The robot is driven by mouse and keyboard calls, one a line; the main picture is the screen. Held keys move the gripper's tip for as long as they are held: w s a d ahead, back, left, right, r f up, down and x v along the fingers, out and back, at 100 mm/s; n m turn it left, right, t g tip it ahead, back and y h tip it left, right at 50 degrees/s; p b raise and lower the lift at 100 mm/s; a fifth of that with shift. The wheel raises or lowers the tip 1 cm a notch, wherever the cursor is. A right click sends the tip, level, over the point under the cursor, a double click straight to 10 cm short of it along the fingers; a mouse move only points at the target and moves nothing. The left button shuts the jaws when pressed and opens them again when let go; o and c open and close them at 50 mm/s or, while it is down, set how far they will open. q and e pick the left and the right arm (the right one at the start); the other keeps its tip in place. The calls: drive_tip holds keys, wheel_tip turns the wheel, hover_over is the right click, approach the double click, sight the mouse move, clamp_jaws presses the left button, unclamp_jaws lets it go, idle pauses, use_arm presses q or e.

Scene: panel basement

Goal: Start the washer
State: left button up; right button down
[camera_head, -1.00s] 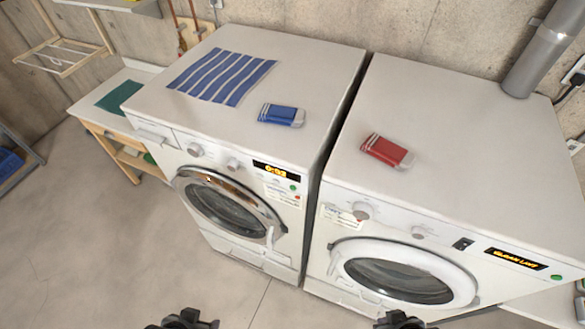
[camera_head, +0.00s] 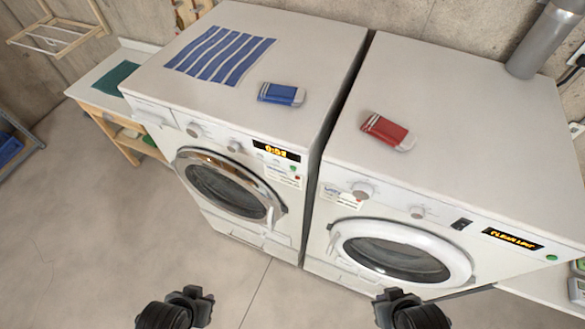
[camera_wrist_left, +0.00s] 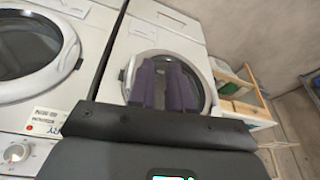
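The washer (camera_head: 225,105) is the left machine, with a chrome-ringed round door (camera_head: 228,190) that looks closed. Its front has two knobs, a lit orange display (camera_head: 276,150), a green button (camera_head: 293,168) and a red button (camera_head: 298,178). The left wrist view shows a chrome-ringed door (camera_wrist_left: 203,75) partly hidden by my fingers. My left gripper (camera_head: 192,292) is low in the head view, before the washer and apart from it. My right gripper (camera_head: 393,294) is low before the right machine. I see nothing held; finger gaps are unclear.
The right machine (camera_head: 460,110) has a white-ringed door, an orange text display (camera_head: 512,238) and a green button (camera_head: 551,258). A striped cloth (camera_head: 218,55) and a blue box (camera_head: 281,93) lie on the washer; a red box (camera_head: 388,131) lies on the right machine. The floor in front is clear.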

use_arm(q)
clamp_jaws()
idle(1.3)
